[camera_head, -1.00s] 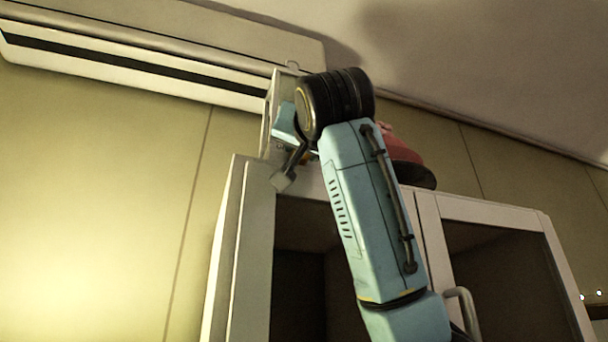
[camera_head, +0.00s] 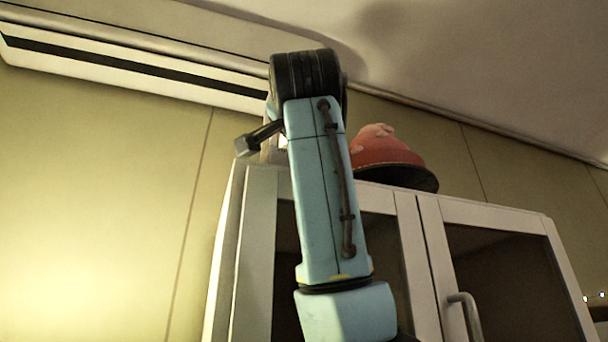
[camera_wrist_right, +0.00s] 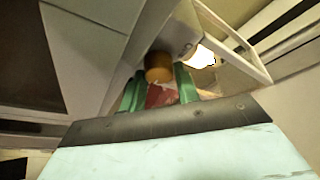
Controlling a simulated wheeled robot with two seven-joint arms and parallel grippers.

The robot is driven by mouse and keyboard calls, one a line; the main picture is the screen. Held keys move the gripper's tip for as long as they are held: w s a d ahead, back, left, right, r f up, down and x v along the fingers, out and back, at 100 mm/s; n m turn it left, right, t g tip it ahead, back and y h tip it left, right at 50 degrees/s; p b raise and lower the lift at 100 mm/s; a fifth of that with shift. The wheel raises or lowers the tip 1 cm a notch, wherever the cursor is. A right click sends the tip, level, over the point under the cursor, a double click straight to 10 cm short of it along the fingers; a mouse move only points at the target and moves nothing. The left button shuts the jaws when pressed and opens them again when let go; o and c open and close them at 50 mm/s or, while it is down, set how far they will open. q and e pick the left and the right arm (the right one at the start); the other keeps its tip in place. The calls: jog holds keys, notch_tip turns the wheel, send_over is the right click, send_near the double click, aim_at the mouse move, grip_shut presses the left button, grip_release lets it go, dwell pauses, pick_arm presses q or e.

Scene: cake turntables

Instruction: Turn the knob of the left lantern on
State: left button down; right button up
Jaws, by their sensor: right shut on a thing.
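The lantern (camera_wrist_right: 238,45) shows in the right wrist view as a pale frame with a bright white glowing part (camera_wrist_right: 201,57) inside. Its orange-brown round knob (camera_wrist_right: 158,66) sits at the tips of my right gripper (camera_wrist_right: 157,82). The gripper's green fingers are on either side of the knob and shut on it. In the head view, my right arm hides nearly all of the lantern and the gripper. Only a small bright patch of the lantern shows beside the arm, on top of the cabinet. My left gripper is not in view.
A white cabinet (camera_head: 427,245) with dark door panes stands below the lantern. A long white unit (camera_head: 130,72) hangs on the wall at upper left.

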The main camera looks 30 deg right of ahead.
dwell(0.3)
jog(key=o, duration=0.9)
jog(key=shift+o, duration=0.3)
jog(key=shift+w, duration=0.1)
jog(key=shift+f, duration=0.1)
